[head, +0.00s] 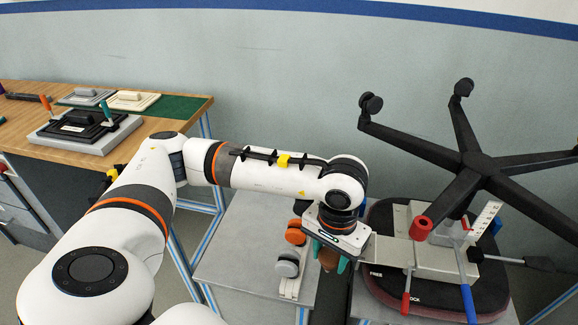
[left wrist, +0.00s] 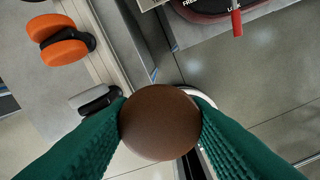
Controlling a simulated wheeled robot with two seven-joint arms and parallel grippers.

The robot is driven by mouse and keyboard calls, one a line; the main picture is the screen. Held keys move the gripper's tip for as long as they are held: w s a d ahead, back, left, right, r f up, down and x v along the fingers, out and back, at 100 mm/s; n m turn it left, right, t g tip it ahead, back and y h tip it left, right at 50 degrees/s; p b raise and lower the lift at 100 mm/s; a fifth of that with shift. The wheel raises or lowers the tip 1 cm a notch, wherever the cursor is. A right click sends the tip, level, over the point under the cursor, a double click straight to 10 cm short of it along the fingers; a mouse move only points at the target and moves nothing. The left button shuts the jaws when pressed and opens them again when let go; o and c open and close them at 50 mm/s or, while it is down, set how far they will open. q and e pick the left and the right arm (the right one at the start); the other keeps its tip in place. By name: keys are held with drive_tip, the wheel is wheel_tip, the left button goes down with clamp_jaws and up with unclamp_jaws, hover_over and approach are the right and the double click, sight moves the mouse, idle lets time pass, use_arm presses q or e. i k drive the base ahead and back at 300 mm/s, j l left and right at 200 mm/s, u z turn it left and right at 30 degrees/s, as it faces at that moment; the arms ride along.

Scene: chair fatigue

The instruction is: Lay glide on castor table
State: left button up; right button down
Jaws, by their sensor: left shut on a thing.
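The glide (head: 328,259) is a brown round piece. My left gripper (head: 330,262) is shut on it, and its green fingers show on both sides of the disc. In the left wrist view the glide (left wrist: 160,122) fills the middle, with its round face toward the camera. The castor table (head: 235,235) is a grey top at the centre of the head view. A pale rack with an orange castor (head: 295,233) and a grey castor (head: 287,266) stands near its right side. The glide is held up near the table's right edge. My right gripper is not in view.
Right of the castor table, an upturned black chair base (head: 478,165) stands over a fixture with a red lever (head: 407,290) and a blue lever (head: 468,300). A wooden bench (head: 180,108) with trays is at the left. The castor table's left part looks bare.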

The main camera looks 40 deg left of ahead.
sight(250, 228)
drive_tip(key=u, duration=0.4)
drive_tip(key=i+u, duration=0.15)
drive_tip(key=u, duration=0.2)
drive_tip(key=l+u, duration=0.1)
drive_tip(key=u, duration=0.3)
drive_tip(key=i+l, duration=0.25)
drive_tip(key=u, duration=0.05)
